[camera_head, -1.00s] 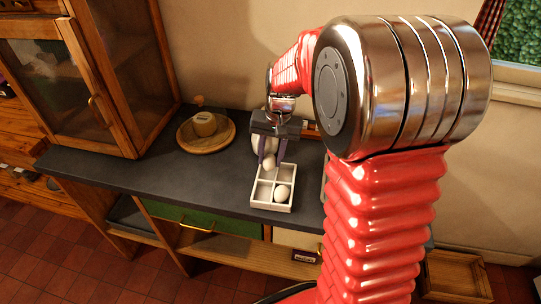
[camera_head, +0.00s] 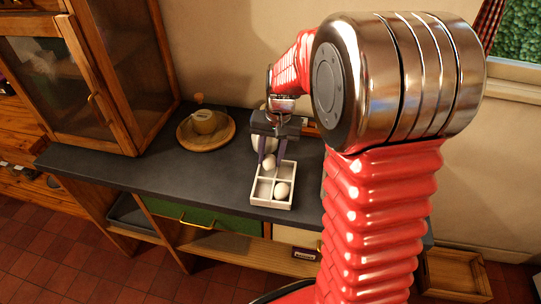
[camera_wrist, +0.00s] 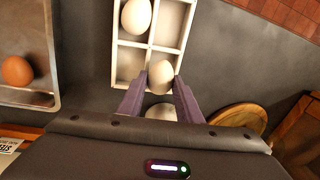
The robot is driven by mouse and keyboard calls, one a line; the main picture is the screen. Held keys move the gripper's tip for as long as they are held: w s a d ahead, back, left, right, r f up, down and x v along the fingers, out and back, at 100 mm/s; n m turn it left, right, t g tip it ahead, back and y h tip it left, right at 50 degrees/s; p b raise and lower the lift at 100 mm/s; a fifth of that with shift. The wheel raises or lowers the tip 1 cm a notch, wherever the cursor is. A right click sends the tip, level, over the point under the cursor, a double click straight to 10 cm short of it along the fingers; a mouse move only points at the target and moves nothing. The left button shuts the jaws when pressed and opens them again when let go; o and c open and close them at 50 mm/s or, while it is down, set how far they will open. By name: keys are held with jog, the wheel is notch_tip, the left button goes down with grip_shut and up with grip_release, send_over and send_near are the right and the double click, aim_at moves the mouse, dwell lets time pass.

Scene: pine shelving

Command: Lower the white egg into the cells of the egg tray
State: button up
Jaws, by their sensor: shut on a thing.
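My gripper (camera_head: 271,157) is shut on a white egg (camera_head: 269,163), with one purple-grey finger on each side. In the wrist view the held egg (camera_wrist: 160,76) sits between the fingertips of my gripper (camera_wrist: 160,82). The white egg tray (camera_head: 273,207) lies on the dark counter and shows a grid of cells. The held egg is at its back-left cell in the head view; I cannot tell whether it touches the cell floor. Another white egg (camera_head: 282,191) rests in the front-right cell and also shows in the wrist view (camera_wrist: 136,16).
A round wooden board (camera_head: 228,139) with a beige container (camera_head: 204,123) stands to the left on the counter (camera_head: 150,175). A metal pan with a brown egg (camera_wrist: 17,71) is beside the tray in the wrist view. A whitish object (camera_wrist: 161,112) lies behind the fingers.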

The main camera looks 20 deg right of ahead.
jog(key=shift+f, duration=0.45)
dwell(0.4)
jog(key=o, duration=0.7)
jog(key=shift+o, duration=0.2)
notch_tip(320, 180, up, 14)
jog(key=d, duration=0.1)
jog(key=shift+s+d+f, duration=0.2)
jog(key=shift+s+d, duration=0.05)
jog(key=shift+s, duration=0.15)
dwell(0.4)
